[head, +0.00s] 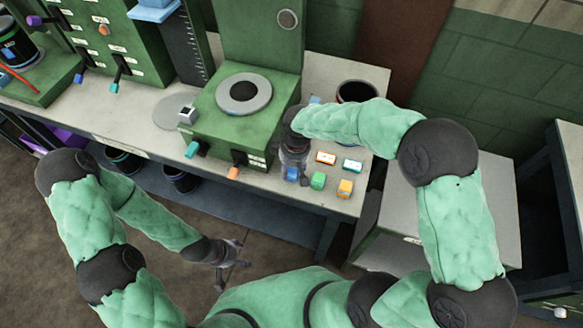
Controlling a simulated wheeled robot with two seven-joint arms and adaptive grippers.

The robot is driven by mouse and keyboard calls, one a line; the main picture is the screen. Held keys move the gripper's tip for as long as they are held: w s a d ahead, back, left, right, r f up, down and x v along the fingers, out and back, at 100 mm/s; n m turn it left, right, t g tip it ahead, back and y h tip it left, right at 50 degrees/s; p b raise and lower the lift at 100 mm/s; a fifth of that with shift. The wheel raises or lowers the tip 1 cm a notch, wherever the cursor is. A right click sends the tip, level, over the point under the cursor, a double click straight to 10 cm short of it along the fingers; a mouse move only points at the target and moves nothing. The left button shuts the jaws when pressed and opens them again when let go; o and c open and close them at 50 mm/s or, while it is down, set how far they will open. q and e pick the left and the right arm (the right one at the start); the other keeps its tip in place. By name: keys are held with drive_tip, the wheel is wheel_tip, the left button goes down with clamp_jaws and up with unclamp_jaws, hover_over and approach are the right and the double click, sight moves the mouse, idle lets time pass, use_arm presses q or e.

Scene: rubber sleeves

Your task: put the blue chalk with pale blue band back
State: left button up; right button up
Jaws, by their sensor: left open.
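A small blue block (291,174) shows at the tip of my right gripper (292,170), near the front edge of the bench. It may be the blue chalk, but I cannot make out a pale blue band. The gripper points down and partly hides it. I cannot tell whether the fingers are closed on it or whether it touches the bench. A light blue piece (315,99) shows behind my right arm, mostly hidden. My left gripper (238,256) is open and empty, low in front of the bench over the floor.
Orange-red (326,159), teal (352,166), green (318,180) and yellow-orange (345,188) blocks stand close to the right gripper. A green machine (225,125) stands just left. A dark round container (357,91) stands behind my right arm. A grey cabinet (395,210) is at the right.

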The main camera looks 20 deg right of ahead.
drive_tip(key=o, duration=0.3)
drive_tip(key=shift+r, duration=0.1)
wheel_tip(320, 180, up, 12)
drive_tip(key=p, duration=0.2)
drive_tip(key=shift+s+d+p, duration=0.3)
drive_tip(key=shift+d+p, duration=0.1)
drive_tip(key=shift+d, duration=0.05)
